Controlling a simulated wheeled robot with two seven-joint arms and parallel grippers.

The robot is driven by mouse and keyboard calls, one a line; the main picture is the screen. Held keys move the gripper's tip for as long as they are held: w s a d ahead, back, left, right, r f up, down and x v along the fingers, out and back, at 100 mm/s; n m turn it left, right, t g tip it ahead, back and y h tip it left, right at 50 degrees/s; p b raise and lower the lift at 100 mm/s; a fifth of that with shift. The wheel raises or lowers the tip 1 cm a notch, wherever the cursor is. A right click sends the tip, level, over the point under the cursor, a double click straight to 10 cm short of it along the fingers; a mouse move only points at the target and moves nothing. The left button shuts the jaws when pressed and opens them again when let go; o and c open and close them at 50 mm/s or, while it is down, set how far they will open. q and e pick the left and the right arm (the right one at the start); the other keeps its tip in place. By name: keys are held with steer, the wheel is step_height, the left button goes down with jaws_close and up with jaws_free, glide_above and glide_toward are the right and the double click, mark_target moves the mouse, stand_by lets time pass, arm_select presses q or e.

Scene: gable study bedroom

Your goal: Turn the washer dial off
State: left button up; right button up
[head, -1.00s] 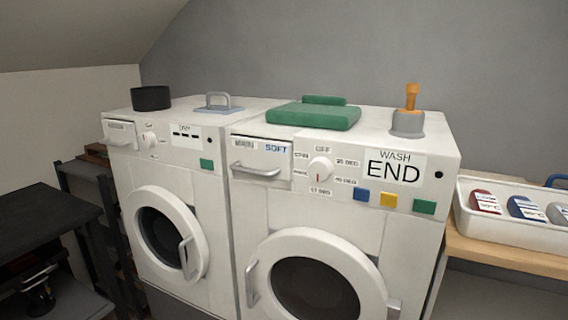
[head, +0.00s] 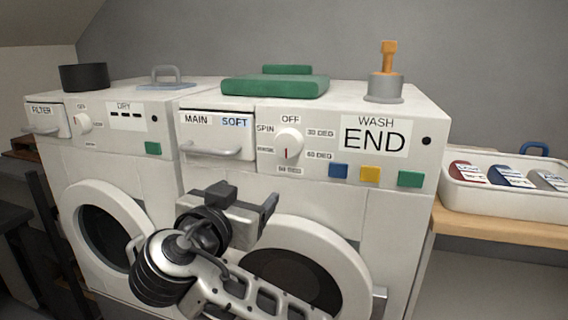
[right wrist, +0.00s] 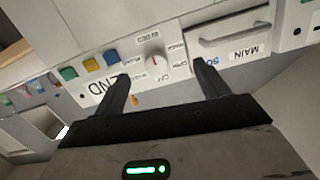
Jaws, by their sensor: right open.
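The washer dial (head: 289,142) is a round white knob on the panel of the right-hand machine. Its red mark points down, away from the OFF label (head: 290,119) above it. The washer display (head: 375,137) reads WASH END. My right gripper (head: 248,192) is open and empty, in front of the washer, below and left of the dial in the head view. In the right wrist view, which is turned over, the dial (right wrist: 156,64) shows between the two spread fingers (right wrist: 161,72), beyond them with no visible contact. My left gripper is not in view.
The detergent drawer (head: 217,134) is left of the dial. Blue, yellow (head: 370,174) and green buttons are to its right. The round door (head: 300,270) is below. The dryer (head: 110,160) stands at left. A folded green cloth (head: 275,85) lies on the washer top.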

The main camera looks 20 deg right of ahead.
step_height(320, 180, up, 4)
steer(key=s+m+h, duration=0.1)
steer(key=m+h, duration=0.1)
steer(key=p, duration=0.2)
glide_toward(286, 145)
steer(key=shift+m, duration=0.4)
steer(key=x, duration=0.9)
steer(key=shift+w+r, duration=0.1)
steer(key=shift+w, duration=0.05)
steer(key=c, duration=1)
